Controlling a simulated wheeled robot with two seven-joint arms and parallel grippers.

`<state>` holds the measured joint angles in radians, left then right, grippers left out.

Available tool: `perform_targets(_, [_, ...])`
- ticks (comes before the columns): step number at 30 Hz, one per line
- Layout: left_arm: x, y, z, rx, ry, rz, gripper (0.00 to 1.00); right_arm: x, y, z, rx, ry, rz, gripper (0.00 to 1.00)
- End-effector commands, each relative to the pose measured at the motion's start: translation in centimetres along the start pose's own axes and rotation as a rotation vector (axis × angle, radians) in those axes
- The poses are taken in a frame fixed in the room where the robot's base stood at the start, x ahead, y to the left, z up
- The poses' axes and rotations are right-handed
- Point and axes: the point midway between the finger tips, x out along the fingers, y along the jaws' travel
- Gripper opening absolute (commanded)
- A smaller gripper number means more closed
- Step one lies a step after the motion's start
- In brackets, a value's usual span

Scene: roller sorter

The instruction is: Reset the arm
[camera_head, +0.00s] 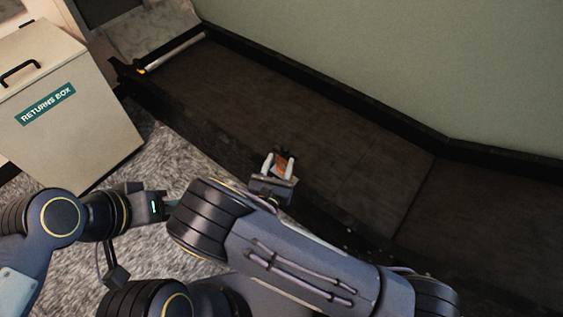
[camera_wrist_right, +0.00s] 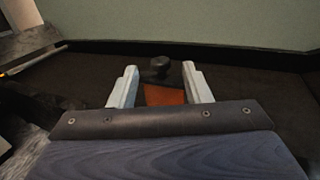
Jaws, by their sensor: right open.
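My right gripper (camera_head: 279,165) is over the dark belt of the sorter (camera_head: 350,165), near its front edge. Its two pale fingers stand apart in the right wrist view (camera_wrist_right: 160,88). A small orange-brown thing (camera_wrist_right: 164,95) shows between and beyond the fingers, with a black knob (camera_wrist_right: 160,68) behind it. I cannot tell whether the fingers touch it. In the head view the orange patch (camera_head: 281,168) also shows between the fingers. My left arm comes in from the left and ends by my right arm; its fingers cannot be made out.
A pale bin marked RETURNS BOX (camera_head: 62,115) stands at the left on grey carpet (camera_head: 178,160). A light roller or bar (camera_head: 178,52) lies across the belt's far left end. A black rail borders the belt below the green wall (camera_head: 420,65). The belt at right looks clear.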

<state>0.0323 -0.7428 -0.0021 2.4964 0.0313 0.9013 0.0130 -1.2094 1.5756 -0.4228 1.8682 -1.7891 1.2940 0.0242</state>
Motion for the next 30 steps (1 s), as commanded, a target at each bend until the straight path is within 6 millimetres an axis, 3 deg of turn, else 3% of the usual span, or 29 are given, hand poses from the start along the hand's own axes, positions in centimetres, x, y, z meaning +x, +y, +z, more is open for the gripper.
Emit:
perform_targets(19, [0.1,0.0,0.0,0.000,0.000,0.000,0.36,-0.3,0.1,0.0,0.002,0.000,-0.008,0.44])
perform_targets(22, [0.1,0.0,0.0,0.000,0.000,0.000,0.36,0.1,-0.6,0.6,0.030,0.014,-0.047,0.44])
perform_targets(26, [0.1,0.0,0.0,0.000,0.000,0.000,0.36,1.3,-4.2,2.7,0.157,0.079,-0.233,0.44])
perform_targets(30, [0.1,0.0,0.0,0.000,0.000,0.000,0.36,1.8,-11.0,5.3,0.392,0.198,-0.563,0.44])
